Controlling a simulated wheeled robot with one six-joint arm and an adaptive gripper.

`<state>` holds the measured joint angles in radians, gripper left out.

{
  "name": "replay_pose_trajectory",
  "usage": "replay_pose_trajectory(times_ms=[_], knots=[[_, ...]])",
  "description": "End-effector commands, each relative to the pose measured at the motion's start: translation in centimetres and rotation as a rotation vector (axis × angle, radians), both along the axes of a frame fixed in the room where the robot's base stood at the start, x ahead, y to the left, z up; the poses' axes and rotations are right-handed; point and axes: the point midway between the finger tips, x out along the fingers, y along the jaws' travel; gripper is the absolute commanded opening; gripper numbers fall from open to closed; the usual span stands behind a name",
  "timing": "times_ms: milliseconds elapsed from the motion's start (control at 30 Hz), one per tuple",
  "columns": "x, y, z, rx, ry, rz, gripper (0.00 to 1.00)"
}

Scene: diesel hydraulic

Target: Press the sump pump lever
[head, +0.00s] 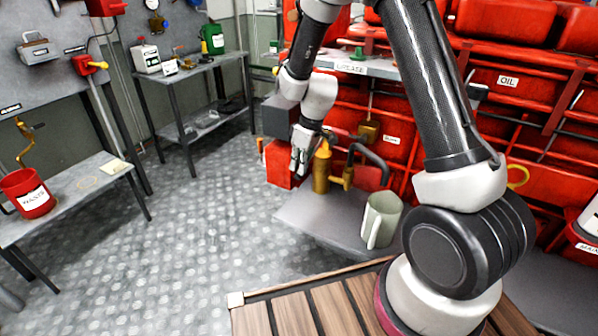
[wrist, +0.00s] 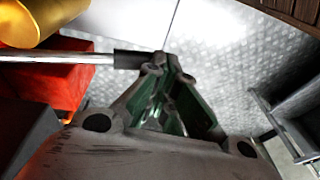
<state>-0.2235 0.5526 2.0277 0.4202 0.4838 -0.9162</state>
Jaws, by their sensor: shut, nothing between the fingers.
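The sump pump has a brass cylinder (head: 321,172) on the grey bench, with a dark curved spout (head: 372,160) to its right. In the wrist view the cylinder (wrist: 35,20) is at the upper left. The pump lever (wrist: 75,58), a silver rod with a black grip, runs right from beside the cylinder. The end of the grip lies by my fingertips; I cannot tell whether they touch it. My gripper (head: 298,168) points down just left of the cylinder. In the wrist view my gripper (wrist: 168,75) is shut with nothing held. The lever cannot be made out in the head view.
A pale green jug (head: 380,220) stands on the grey bench (head: 310,217), right of the pump. A red box (head: 280,165) is behind my gripper. Red machinery fills the right. Open metal floor (head: 215,210) lies left; a bench there holds a red bucket (head: 27,193).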

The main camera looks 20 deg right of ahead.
Motion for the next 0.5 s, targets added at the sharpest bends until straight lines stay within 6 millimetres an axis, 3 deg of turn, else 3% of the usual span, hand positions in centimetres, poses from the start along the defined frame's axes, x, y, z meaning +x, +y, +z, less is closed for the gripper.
replay_pose_trajectory(times_ms=[100,333,500], knots=[[-0.6,0.4,2.9,0.002,-0.007,0.002,0.00],[-2.9,1.1,7.3,0.002,0.000,0.003,0.00],[-3.9,1.3,9.3,0.002,0.003,0.001,0.20]])
